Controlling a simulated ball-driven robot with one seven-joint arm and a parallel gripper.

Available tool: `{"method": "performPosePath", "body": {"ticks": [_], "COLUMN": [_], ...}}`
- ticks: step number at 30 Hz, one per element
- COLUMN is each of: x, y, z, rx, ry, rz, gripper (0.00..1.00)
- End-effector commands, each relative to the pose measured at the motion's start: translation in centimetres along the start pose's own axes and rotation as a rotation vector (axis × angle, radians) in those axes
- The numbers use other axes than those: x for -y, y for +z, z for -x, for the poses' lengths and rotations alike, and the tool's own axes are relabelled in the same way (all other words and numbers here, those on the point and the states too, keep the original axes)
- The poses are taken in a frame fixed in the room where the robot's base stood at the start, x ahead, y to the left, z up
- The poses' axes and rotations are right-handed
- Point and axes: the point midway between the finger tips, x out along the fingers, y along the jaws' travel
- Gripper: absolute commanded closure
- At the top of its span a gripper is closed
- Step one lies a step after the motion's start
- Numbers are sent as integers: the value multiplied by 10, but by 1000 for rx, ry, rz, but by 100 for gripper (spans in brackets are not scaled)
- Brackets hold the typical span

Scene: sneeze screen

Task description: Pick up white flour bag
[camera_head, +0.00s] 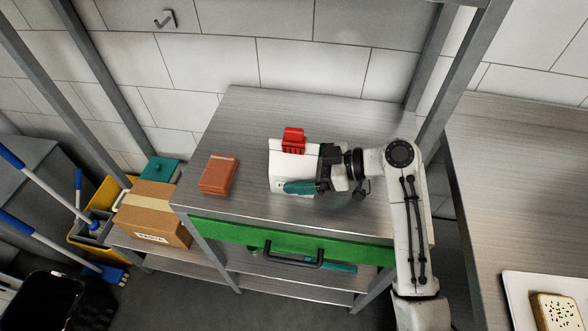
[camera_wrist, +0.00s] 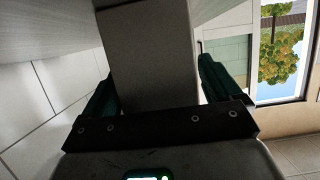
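The white flour bag (camera_head: 280,171) is on the metal table, seen as a pale block left of my gripper (camera_head: 308,172). My gripper reaches it from the right, with one dark green finger along its near side; the far finger is hidden in the head view. In the wrist view a grey-white block, the bag (camera_wrist: 150,55), stands between the two green fingers of my gripper (camera_wrist: 158,80). Both fingers are very close to its sides. I cannot tell whether they touch it.
A red item (camera_head: 293,140) is at the bag's far side. An orange-brown block (camera_head: 219,175) lies to the left on the metal table (camera_head: 240,120). A cardboard box (camera_head: 153,210) and teal item (camera_head: 161,169) are beyond the left edge. A green drawer front (camera_head: 225,231) is below.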

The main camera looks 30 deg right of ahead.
Motion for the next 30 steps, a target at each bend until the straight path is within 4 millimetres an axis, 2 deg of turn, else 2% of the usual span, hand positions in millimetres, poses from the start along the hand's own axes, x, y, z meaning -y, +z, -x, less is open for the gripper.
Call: {"method": "performPosePath", "body": {"ticks": [2,27,30], "x": [0,0,0], "y": [0,0,0], "z": [0,0,0], "rx": [0,0,0], "ry": [0,0,0], "rz": [0,0,0], "gripper": [17,97,100]}}
